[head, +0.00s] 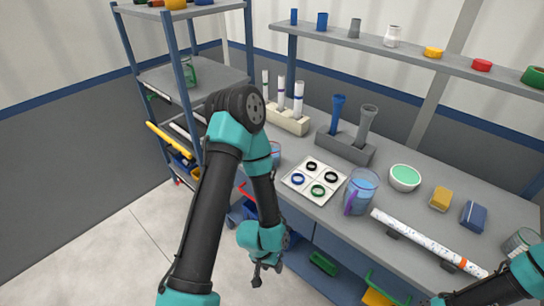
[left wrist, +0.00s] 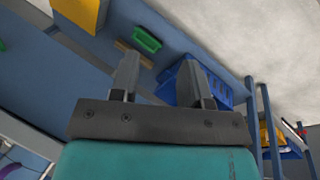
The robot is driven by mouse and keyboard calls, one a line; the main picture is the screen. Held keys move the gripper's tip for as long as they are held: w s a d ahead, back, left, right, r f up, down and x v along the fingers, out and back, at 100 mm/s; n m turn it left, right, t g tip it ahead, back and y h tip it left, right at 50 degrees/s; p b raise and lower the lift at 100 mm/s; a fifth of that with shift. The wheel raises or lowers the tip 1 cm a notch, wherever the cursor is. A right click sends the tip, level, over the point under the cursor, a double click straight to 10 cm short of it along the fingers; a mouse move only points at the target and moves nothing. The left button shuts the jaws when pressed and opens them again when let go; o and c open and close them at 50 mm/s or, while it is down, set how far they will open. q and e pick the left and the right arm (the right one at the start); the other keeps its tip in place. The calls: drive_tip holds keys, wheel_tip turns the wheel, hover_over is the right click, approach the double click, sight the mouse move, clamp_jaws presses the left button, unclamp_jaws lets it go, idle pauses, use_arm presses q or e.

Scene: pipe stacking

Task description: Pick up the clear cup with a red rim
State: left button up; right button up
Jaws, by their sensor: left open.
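A clear cup with a red rim (head: 276,149) stands on the grey workbench (head: 330,218), just right of my left arm. The arm hides part of it, and only its right side shows. My left gripper (head: 267,272) hangs low in front of the bench, well below the worktop and apart from the cup. In the left wrist view the two fingers of my left gripper (left wrist: 160,82) are spread with nothing between them. The cup does not show in that view. Part of my right arm shows at the bottom right; its gripper is out of the picture.
A white tray with rings (head: 319,198), a clear jug with a purple handle (head: 363,188) and a speckled pipe (head: 425,243) lie right of the cup. A beige rack (head: 289,121) stands behind. A blue crate (left wrist: 203,84) is below the bench. Shelving (head: 190,80) stands left.

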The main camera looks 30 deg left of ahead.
use_arm(q)
drive_tip(key=shift+o, duration=0.2)
drive_tip(key=o, duration=1)
drive_tip(key=shift+o, duration=0.2)
drive_tip(key=shift+w, duration=0.1)
